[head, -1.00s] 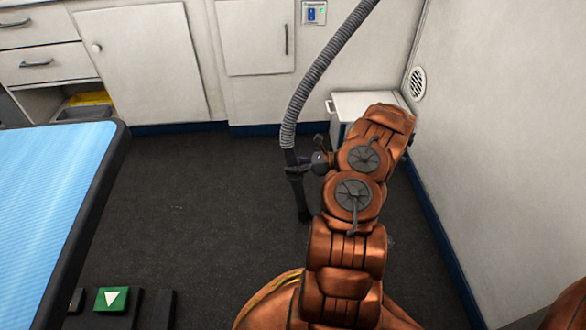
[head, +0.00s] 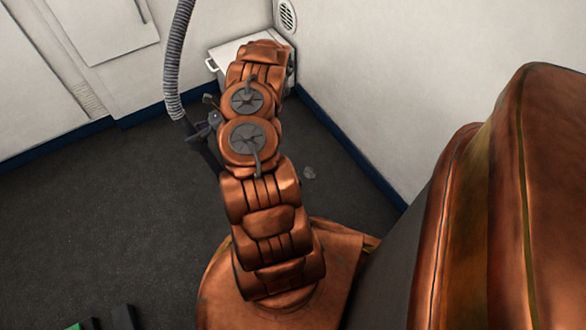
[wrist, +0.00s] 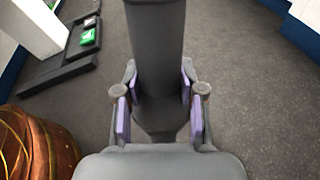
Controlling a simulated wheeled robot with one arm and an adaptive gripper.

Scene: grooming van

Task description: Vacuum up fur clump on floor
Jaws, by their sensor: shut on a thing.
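A small grey-green fur clump (head: 309,173) lies on the dark floor, to the right of my arm and near the wall, in the head view. My gripper (head: 205,125) is at the left of my arm, shut on the dark vacuum wand (head: 210,158) below the grey ribbed hose (head: 175,60). In the wrist view, the purple pads of my gripper (wrist: 158,115) press on both sides of the dark wand (wrist: 157,40). The wand's lower end is partly hidden behind my arm in the head view. The clump does not show in the wrist view.
A white box (head: 222,57) with a handle stands in the back corner, beside the right wall (head: 390,90). White cabinets (head: 110,40) line the back. Pedals with a green button (wrist: 88,37) show in the wrist view.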

